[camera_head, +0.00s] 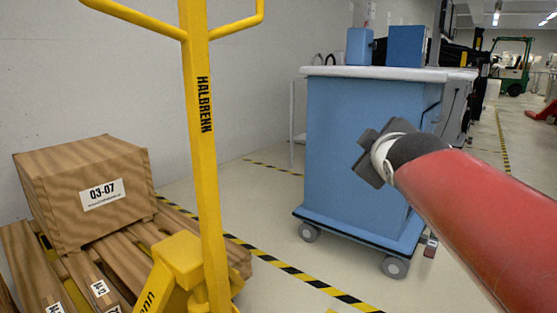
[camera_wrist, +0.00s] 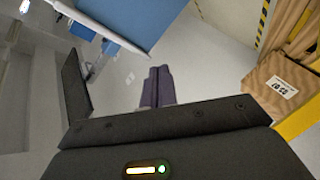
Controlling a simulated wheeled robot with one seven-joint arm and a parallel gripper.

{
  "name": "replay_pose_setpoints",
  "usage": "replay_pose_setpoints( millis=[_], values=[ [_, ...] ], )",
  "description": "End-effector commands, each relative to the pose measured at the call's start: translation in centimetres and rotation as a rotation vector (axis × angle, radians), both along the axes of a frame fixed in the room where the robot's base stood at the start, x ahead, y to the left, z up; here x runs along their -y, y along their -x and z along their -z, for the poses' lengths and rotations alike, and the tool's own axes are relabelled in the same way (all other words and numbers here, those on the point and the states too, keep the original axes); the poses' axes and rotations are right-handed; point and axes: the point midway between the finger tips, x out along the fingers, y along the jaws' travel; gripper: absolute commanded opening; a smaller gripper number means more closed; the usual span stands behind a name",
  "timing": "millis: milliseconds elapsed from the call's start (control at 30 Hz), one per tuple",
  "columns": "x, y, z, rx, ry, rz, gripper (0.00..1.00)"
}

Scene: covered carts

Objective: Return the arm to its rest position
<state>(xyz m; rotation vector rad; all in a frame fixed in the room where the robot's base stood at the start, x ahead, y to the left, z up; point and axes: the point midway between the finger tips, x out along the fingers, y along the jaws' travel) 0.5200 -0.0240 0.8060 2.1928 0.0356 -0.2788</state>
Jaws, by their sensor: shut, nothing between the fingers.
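My red arm (camera_head: 480,205) reaches in from the lower right of the head view. My dark grey gripper (camera_head: 372,165) is at its end, in front of the blue covered cart as seen from the head. In the wrist view its two fingers (camera_wrist: 157,87) are together, with nothing between them. Pale floor shows beyond the fingertips. From the head view I cannot tell how far the gripper is from the cart.
The blue cart (camera_head: 345,150) stands on wheels, with blue boxes (camera_head: 406,46) on its white top. At left, a yellow pallet jack (camera_head: 205,150) stands by a wooden pallet (camera_head: 90,275) carrying a box (camera_head: 75,170). A green forklift (camera_head: 511,68) is far back. Open floor lies between jack and cart.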

Motion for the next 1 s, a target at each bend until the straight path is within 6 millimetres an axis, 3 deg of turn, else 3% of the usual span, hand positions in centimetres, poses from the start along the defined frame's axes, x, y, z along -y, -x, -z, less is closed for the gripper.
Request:
replay_pose_setpoints(
  millis=[33,100,200,400,600,1000],
  values=[
    [0.1,2.6,3.1,-0.087,-0.104,0.036,0.0],
    [0.0,5.9,7.4,-0.206,-0.245,0.096,0.0],
    [-0.3,10.4,12.9,-0.361,-0.416,0.187,0.0],
    [-1.3,18.0,20.8,-0.587,-0.646,0.355,0.0],
    [-2.4,24.4,26.6,-0.762,-0.803,0.515,0.0],
    [-2.4,24.4,16.3,-0.765,-0.806,0.519,0.0]
  ],
)
